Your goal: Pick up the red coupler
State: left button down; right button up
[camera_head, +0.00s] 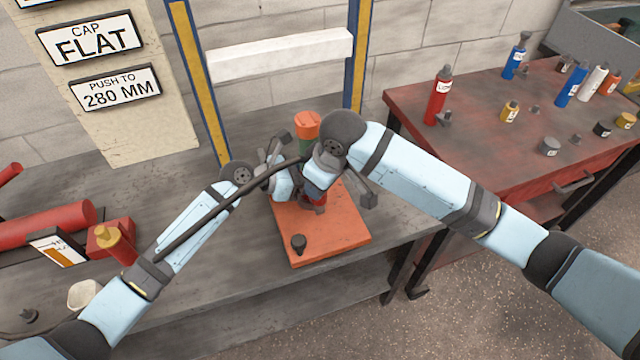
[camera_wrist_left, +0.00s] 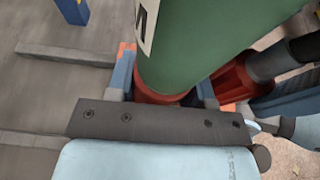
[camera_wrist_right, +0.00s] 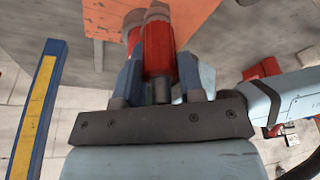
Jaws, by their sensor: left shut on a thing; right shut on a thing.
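A green cylinder (camera_head: 305,146) with an orange top stands over the orange board (camera_head: 335,235) on the bench. My left gripper (camera_head: 297,165) is shut on it; in the left wrist view the green cylinder (camera_wrist_left: 205,45) shows a white label and a red lower end between the fingers. My right gripper (camera_head: 316,190) is shut on a red cylindrical piece with a grey stem, which looks like the red coupler (camera_wrist_right: 158,48). It is low beside the green cylinder, and its red body also shows in the left wrist view (camera_wrist_left: 236,82). Whether it touches the board is hidden.
A blue and yellow frame with a white crossbar (camera_head: 280,56) stands behind. A dark knob (camera_head: 298,243) is on the board's front. Red cylinders (camera_head: 45,222) lie at left. The red side table (camera_head: 480,125) carries a red bottle (camera_head: 438,98) and several small items.

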jog(key=v, duration=0.3)
jog(key=shift+s+a+r, duration=0.1)
jog(key=shift+s+a, duration=0.05)
jog(key=shift+s, duration=0.1)
jog(key=s+d, duration=0.2)
jog(key=s, duration=0.6)
jog(key=s+d, duration=0.3)
jog(key=s, duration=0.5)
jog(key=shift+d, duration=0.1)
pick_arm(q)
jog(key=shift+c, duration=2.2)
grip_release()
jog(key=v, duration=1.2)
pick_arm(e)
jog(key=shift+s, duration=0.1)
